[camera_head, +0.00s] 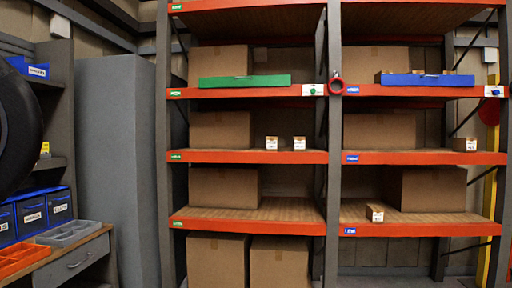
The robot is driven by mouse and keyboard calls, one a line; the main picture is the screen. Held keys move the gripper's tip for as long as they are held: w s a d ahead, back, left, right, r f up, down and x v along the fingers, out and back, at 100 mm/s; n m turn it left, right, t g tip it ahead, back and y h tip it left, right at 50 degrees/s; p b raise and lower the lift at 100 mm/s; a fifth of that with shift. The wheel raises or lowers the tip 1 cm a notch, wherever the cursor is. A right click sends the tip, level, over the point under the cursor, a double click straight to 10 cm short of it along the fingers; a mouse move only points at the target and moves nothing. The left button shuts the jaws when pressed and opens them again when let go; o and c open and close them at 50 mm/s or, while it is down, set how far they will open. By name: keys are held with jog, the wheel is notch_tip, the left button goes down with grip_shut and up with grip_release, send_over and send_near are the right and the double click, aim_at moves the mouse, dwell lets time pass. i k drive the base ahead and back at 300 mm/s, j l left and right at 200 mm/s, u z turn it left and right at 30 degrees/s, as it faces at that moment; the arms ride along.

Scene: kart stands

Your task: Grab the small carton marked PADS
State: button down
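Several small cartons stand on the two orange racks, and their labels are too small to read, so I cannot tell which is marked PADS. Two small cartons, a left one (271,143) and a right one (299,143), stand side by side on the left rack's middle shelf. Another small carton (465,144) is at the right end of the right rack's middle shelf. My gripper is not in view.
Large brown boxes (220,131) fill much of the shelves. A green bin (244,81) and a blue bin (428,79) are on upper shelves. A bench with a grey tray (68,234) and orange tray (20,259) stands left. A dark round thing (14,120) covers the left edge.

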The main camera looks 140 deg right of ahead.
aim_at(271, 142)
jog(key=l+z, duration=0.45)
jog(key=l, duration=1.5)
jog(key=l+z, duration=0.1)
jog(key=z, duration=4.75)
